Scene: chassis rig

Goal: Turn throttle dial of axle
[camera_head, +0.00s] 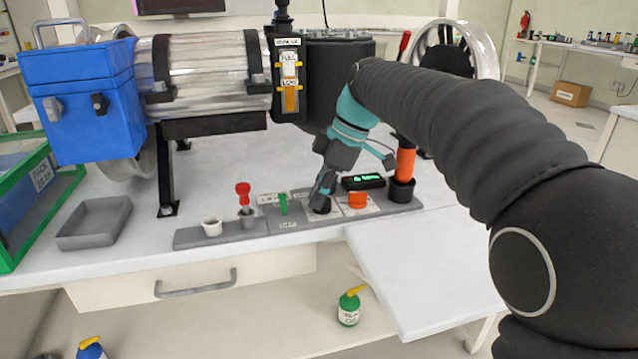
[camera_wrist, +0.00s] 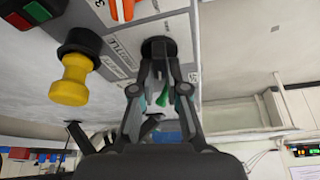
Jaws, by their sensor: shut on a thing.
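The dark round dial (camera_head: 322,208) sits on the grey control strip on the bench, in front of the chassis rig. My gripper (camera_head: 320,198) points down at it, with its fingers shut on the dial. In the wrist view, the dark dial (camera_wrist: 158,47) shows between the two fingertips of my gripper (camera_wrist: 158,62). The fingers hide part of the dial, and I cannot read its setting. A printed label plate lies around it.
A green lever (camera_head: 283,203) and a red-topped lever (camera_head: 243,193) stand left of the dial. A grey tray (camera_head: 94,222) lies left.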

